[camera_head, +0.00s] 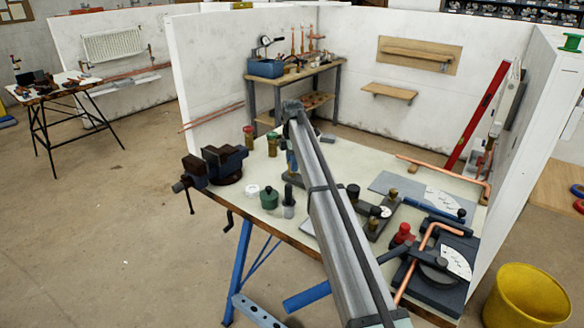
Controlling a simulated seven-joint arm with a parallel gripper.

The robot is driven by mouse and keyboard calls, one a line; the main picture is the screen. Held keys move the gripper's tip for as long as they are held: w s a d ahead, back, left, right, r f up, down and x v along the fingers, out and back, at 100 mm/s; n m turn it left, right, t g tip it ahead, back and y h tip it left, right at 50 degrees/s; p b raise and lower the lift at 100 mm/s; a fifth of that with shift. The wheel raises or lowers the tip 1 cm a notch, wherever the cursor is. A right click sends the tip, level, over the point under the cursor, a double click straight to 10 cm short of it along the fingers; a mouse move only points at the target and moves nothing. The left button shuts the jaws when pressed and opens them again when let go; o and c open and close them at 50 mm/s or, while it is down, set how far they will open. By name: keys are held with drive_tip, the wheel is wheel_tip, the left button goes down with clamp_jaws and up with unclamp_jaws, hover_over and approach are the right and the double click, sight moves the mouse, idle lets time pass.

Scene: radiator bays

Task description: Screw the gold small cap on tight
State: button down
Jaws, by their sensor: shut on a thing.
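My arm (337,225) crosses the middle of the view, from the bottom edge up over the workbench. My gripper does not show clearly; the arm hides that area, so its fingers and anything in them cannot be made out. A small brownish-gold top (393,193) stands upright on the right half of the bench; I cannot tell if it is the gold small cap. Close by, a dark post (375,217) stands on a dark plate. Two gold-coloured jars stand at the back, one with a red lid (247,131) and one with a green lid (272,137).
A vise (222,163) sits at the left corner. A white lid (252,190), a green jar (268,198) and a grey bottle (289,202) stand near the front edge. A red bottle (403,234) and copper pipe (417,260) are at right. A yellow bucket (527,297) is on the floor.

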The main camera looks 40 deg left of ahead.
drive_tip(key=m, duration=1.3)
drive_tip(key=shift+m, duration=0.4)
drive_tip(key=m, duration=0.4)
drive_tip(key=shift+m, duration=0.3)
drive_tip(key=c, duration=1)
unclamp_jaws()
drive_tip(key=shift+o, duration=0.2)
